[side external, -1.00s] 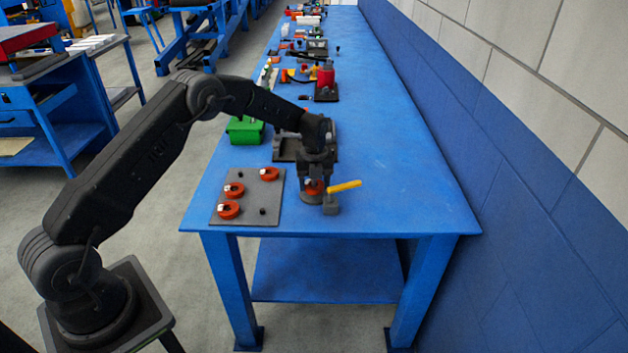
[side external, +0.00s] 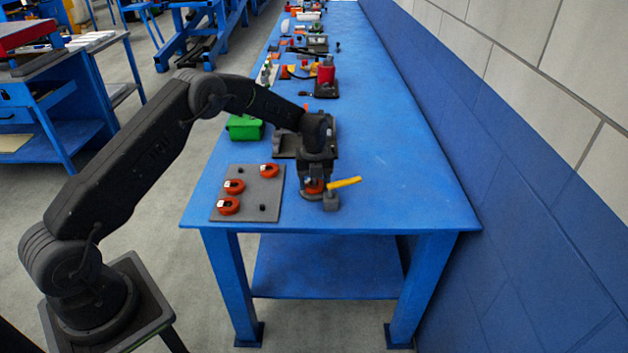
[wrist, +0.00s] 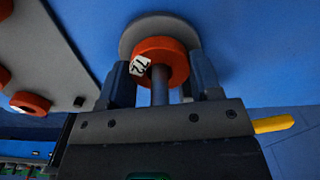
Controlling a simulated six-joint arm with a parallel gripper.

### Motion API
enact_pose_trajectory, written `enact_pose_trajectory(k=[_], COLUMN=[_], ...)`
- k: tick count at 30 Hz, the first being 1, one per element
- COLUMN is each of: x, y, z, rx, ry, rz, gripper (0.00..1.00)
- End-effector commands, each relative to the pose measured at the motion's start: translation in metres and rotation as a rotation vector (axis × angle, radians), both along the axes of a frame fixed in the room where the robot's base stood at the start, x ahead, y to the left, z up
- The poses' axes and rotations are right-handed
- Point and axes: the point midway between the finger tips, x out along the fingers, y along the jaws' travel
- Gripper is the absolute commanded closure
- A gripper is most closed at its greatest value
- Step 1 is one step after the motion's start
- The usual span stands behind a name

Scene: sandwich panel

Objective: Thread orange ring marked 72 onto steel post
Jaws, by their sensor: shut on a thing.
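The orange ring (wrist: 177,50) with a white label marked 72 is between the two fingers of my gripper (wrist: 164,80) in the wrist view. My gripper is shut on it. The steel post (wrist: 160,85) comes out of the ring's hole toward the camera, so the ring is around the post. The post's round grey base (wrist: 135,30) shows behind the ring. I cannot tell whether the ring touches the base. In the side view, my gripper (side external: 316,180) points down over the ring (side external: 313,187), hiding the post.
A hammer with a yellow handle (side external: 345,182) is close right of my gripper. A green box (side external: 244,128) and dark fixture (side external: 288,147) stand behind. The blue table (side external: 400,190) is clear at right.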

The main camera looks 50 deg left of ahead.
Motion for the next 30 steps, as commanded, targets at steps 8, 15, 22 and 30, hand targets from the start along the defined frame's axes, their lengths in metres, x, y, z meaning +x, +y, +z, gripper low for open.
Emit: enact_pose_trajectory(k=[8, 15, 22, 30], x=[0.0001, 0.0000, -0.0001, -0.0001], y=[-0.0001, 0.0000, -0.0001, 0.0000], z=[0.0001, 0.0000, 0.0000, -0.0002], rx=[0.000, 0.000, 0.000, 0.000], ry=[0.000, 0.000, 0.000, 0.001], rz=[0.000, 0.000, 0.000, 0.000], gripper=[0.65, 0.19, 0.12, 0.00])
